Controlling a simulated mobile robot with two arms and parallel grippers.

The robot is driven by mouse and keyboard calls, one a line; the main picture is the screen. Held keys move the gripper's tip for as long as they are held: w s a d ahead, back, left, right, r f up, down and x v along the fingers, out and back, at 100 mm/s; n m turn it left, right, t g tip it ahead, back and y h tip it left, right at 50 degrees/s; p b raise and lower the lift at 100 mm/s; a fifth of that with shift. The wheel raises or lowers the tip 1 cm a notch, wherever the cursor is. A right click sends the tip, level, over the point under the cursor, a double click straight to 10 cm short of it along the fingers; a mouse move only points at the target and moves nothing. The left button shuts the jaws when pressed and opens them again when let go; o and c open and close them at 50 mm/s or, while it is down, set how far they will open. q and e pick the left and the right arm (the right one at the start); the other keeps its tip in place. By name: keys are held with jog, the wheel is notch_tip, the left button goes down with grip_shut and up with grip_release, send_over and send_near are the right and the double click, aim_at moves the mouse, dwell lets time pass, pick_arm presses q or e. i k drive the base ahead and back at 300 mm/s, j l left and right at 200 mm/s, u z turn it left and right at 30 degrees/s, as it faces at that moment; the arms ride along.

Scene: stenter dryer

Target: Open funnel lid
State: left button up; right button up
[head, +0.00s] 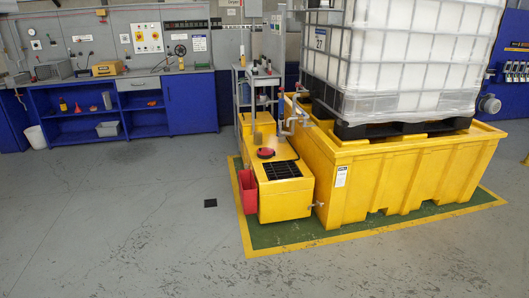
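I cannot tell for sure which part is the funnel lid. A low yellow unit (285,197) stands in front of the tank bund, with a black grate (280,170) in its top. Behind the grate lies a red and black round piece (266,153), small in the view; whether it is a lid, and open or shut, I cannot tell. A small orange funnel-like item (152,103) lies on the blue bench shelf at the left. Neither of my grippers is in view.
A large white caged tank (410,55) sits on a yellow bund (415,175). A red bin (247,191) hangs on the low unit's left side. A grey trolley (242,88) with bottles stands behind.

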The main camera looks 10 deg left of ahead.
aim_at(263, 150)
jog(key=i+j, duration=0.3)
jog(key=i, duration=0.2)
jog(key=i+j+z, duration=0.1)
jog(key=i+j, duration=0.2)
jog(key=i, duration=0.25)
